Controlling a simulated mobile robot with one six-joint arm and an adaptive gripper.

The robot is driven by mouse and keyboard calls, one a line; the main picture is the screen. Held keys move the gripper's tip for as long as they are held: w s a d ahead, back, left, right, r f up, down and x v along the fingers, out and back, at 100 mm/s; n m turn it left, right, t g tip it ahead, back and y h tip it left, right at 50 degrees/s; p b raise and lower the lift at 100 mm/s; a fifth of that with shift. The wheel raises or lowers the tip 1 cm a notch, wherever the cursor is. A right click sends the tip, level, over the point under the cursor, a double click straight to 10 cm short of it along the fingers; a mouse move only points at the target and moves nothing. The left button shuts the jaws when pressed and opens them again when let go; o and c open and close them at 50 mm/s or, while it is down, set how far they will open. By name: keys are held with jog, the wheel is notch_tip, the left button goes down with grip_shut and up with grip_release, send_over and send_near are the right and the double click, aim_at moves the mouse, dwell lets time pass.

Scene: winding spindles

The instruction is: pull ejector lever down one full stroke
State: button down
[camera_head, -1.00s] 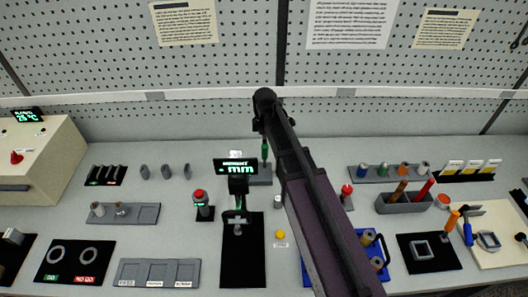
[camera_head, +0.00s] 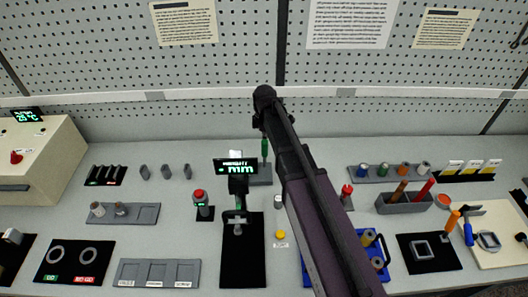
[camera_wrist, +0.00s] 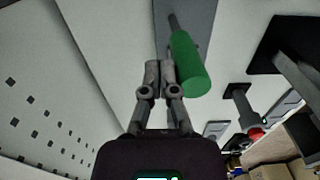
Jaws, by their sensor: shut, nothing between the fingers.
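The ejector lever has a green grip (camera_head: 264,150) that stands upright above a grey base plate (camera_head: 262,180), just left of my arm in the head view. In the wrist view the green grip (camera_wrist: 190,64) is large, on a dark rod over the grey plate (camera_wrist: 198,18). My gripper (camera_wrist: 160,70) has its fingertips together with nothing between them. The fingertips are right beside the grip, on its left in the picture; I cannot tell whether they touch it. In the head view my gripper cannot be made out; my arm hides part of that area.
A gauge with a lit display (camera_head: 236,167) stands on a black mat (camera_head: 243,262) left of the lever. A red-topped post (camera_head: 202,200) is further left. A blue tray (camera_head: 308,270) lies under my arm.

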jog(key=shift+w+f, duration=0.2)
jog(key=shift+w, duration=0.7)
dwell(0.4)
dwell(0.4)
notch_tip(320, 180, up, 9)
jog(key=w+p, duration=0.1)
jog(key=p, duration=0.7)
jog(key=shift+p, duration=0.35)
dwell(0.4)
jog(key=s+d+f+m+b, duration=0.5)
jog(key=s+d+m, duration=0.2)
jog(key=s+m, duration=0.2)
jog(key=s+d+f+m+b, duration=0.5)
jog(key=s+d+m, duration=0.3)
jog(key=s, duration=0.4)
jog(key=shift+s+f+m+b, duration=0.35)
jog(key=shift+s+m+b, duration=0.05)
jog(key=shift+m, duration=0.1)
